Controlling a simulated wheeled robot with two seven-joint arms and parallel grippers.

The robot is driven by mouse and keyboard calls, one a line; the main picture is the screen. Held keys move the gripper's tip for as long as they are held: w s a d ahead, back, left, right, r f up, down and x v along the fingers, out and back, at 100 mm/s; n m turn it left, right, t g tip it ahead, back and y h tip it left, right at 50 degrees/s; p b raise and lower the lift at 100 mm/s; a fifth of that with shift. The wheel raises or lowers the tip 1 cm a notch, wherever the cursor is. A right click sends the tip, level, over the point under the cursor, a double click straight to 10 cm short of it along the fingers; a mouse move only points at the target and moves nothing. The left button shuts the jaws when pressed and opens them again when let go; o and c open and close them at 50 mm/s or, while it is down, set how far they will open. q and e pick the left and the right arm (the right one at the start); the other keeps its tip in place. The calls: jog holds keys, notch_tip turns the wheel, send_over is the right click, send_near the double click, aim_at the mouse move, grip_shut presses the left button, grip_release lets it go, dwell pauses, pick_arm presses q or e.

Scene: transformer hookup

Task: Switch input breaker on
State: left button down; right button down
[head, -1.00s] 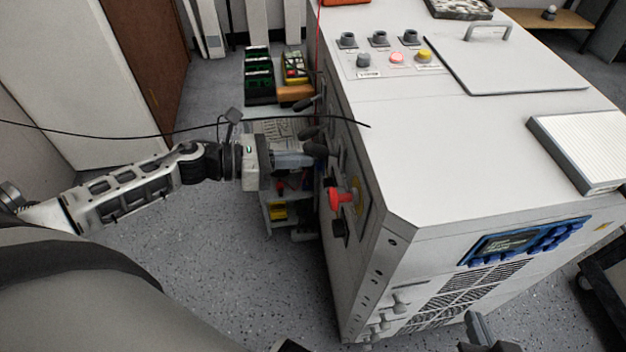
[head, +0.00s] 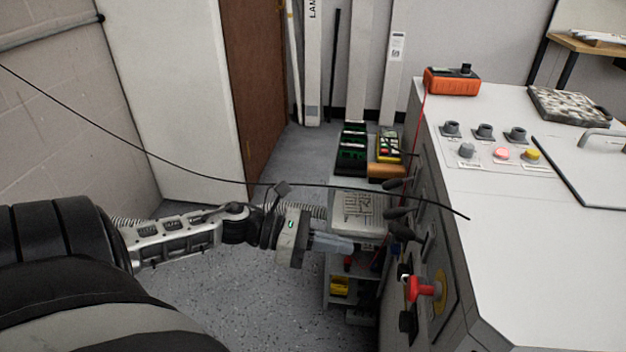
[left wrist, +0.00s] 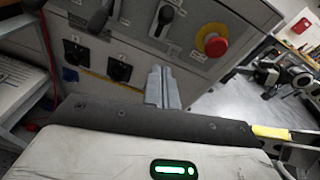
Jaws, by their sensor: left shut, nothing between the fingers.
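The side panel of the white cabinet carries the controls. Which of these is the input breaker I cannot tell. In the head view the red knob (head: 425,289) and black handles (head: 402,231) stick out of the panel. My left gripper (head: 348,245) is shut and empty, left of the panel and apart from it; its fingers (left wrist: 162,86) show below the rotary switch. My right gripper is out of view.
A thin black cable (head: 245,184) crosses above my left gripper. A cart (head: 340,300) with trays stands behind it, close to the cabinet. The cabinet top (head: 520,260) holds buttons and an orange box (head: 452,81). Speckled floor (head: 230,295) below is clear.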

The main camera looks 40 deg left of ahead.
pick_arm(q)
jog(key=shift+v, duration=2.15)
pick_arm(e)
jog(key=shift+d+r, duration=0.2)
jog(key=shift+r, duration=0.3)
pick_arm(q)
jog(key=shift+r, duration=0.1)
